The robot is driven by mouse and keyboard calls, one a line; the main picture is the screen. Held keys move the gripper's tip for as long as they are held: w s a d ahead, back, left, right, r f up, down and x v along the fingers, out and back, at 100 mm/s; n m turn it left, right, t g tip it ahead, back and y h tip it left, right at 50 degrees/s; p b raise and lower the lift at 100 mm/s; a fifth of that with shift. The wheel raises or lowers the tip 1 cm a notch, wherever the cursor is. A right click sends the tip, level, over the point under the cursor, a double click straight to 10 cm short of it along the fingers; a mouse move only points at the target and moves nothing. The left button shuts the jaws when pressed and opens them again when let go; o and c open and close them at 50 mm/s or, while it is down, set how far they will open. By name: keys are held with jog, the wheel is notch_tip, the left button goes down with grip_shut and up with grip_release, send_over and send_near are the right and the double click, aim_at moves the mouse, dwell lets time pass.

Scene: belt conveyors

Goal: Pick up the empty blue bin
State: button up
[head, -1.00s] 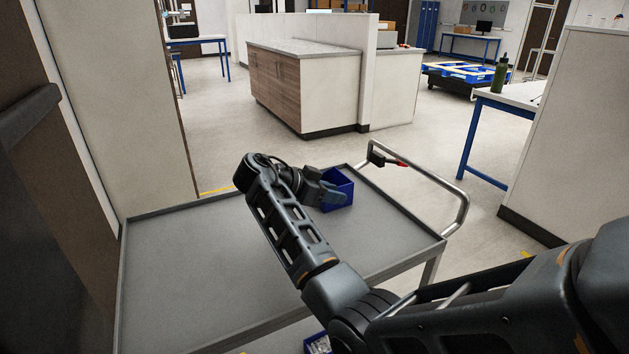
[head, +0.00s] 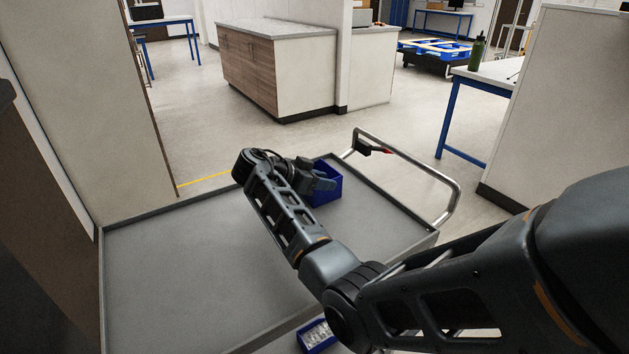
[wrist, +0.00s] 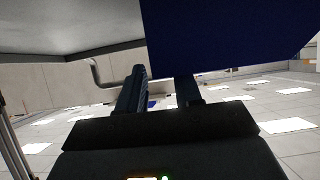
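The empty-looking blue bin (head: 326,196) stands at the far right part of the grey cart top. My gripper (head: 322,184) is at its near left side, by the rim, and hides part of it. In the wrist view the picture seems upside down, and the bin's dark blue wall (wrist: 225,35) fills the upper right. My two fingers (wrist: 161,90) are apart. The right finger's tip is hidden behind the bin wall, and the left finger is beside the wall's edge. I cannot tell whether they touch it.
The grey cart (head: 190,270) has a low raised rim and a metal handle (head: 425,172) at right. Its left and middle are bare. Another blue bin (head: 310,338) with clear-looking contents is below the cart's near edge. A wall stands at left, a blue-legged table (head: 485,82) at right.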

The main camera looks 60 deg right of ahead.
jog(key=shift+x, duration=1.15)
grip_shut()
